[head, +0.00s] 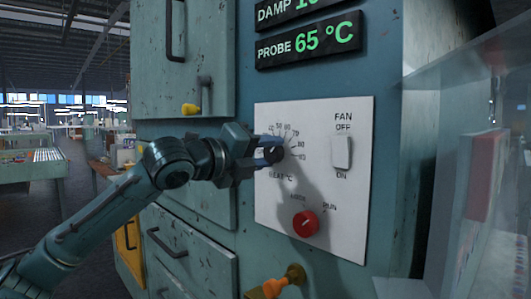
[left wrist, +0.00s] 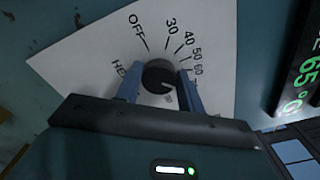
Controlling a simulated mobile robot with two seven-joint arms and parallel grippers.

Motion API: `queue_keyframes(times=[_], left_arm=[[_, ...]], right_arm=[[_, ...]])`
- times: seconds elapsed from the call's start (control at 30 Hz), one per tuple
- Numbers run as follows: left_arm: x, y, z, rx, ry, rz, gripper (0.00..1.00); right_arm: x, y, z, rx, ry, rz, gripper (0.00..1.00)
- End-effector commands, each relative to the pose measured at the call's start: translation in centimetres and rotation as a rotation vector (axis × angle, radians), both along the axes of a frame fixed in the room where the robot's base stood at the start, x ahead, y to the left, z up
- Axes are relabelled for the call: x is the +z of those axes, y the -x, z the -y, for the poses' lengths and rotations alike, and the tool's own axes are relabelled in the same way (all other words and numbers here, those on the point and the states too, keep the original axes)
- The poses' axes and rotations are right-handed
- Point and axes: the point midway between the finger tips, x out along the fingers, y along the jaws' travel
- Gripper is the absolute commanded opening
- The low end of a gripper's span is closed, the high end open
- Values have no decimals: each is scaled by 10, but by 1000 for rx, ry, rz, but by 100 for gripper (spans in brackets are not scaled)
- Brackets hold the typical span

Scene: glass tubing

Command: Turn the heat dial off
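The heat dial is a round black knob on a white control panel (head: 345,225); it shows best in the left wrist view (left wrist: 159,73). Its pale mark points to the lower right, towards the high end of the scale, away from the OFF label (left wrist: 137,20). My left gripper (head: 268,150) is at the dial, one finger on each side. In the left wrist view its fingers (left wrist: 159,82) lie against the knob's sides with no clear gap. In the head view the fingers partly hide the dial. My right gripper is not in view.
A red mode knob (head: 305,223) sits below the dial, and a white fan switch (head: 341,152) to its right. A probe display (head: 308,40) above reads 65 °C. An orange-yellow valve (head: 275,283) sticks out below the panel. A clear shield (head: 470,160) stands at right.

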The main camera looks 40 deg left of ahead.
Motion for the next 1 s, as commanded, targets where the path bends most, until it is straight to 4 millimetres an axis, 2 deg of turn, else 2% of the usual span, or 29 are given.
queue_keyframes(times=[0.03,0.27,0.67,1.0], left_arm=[[0,0,0,0,0,0,34],[0,0,0,-1,0,1,15],[1,0,0,0,79,-5,15],[1,0,-1,0,347,-28,15]], right_arm=[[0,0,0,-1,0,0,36],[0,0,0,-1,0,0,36],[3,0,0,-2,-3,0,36],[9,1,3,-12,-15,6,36]])
